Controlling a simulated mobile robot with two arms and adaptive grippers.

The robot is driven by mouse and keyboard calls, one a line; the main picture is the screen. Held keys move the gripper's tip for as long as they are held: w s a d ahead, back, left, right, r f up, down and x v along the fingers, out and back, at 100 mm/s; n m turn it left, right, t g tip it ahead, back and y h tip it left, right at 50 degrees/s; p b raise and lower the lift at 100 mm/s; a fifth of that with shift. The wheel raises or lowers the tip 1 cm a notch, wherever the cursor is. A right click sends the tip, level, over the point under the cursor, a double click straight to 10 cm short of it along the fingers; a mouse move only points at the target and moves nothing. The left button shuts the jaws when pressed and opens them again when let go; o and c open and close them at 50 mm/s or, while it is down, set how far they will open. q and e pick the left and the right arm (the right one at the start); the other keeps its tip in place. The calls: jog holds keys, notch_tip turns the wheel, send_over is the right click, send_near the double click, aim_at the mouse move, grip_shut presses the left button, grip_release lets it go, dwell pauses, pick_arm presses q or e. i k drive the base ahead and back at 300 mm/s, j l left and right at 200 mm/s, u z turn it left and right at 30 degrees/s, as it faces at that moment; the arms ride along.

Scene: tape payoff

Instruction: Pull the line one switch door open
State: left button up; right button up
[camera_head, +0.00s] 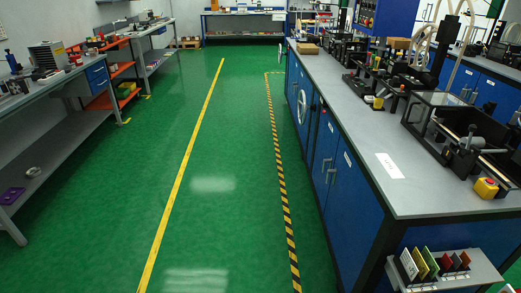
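Blue cabinet doors line the aisle side of the long bench (340,90) on the right. A near blue door (352,205) and the blue door (324,152) beyond it look closed, with pale bar handles (329,171) where they meet. Small white labels sit near their top edges, too small to read. Which door is the line one switch door, I cannot tell. Farther along, a pale round wheel (302,106) is on the bench's side. Neither of my grippers shows in the head view.
The green floor aisle (215,160) is clear, with a yellow line and a black-yellow striped line (280,170) beside the cabinets. Machines and an emergency stop button (486,187) stand on the right bench. A small rack (440,270) juts from its near end. Shelved benches (60,130) line the left.

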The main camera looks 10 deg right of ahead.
aim_at(354, 217)
jog(key=i+j+u, duration=0.1)
jog(key=i, duration=0.85)
jog(key=i+j+u, duration=0.1)
jog(key=i, duration=0.85)
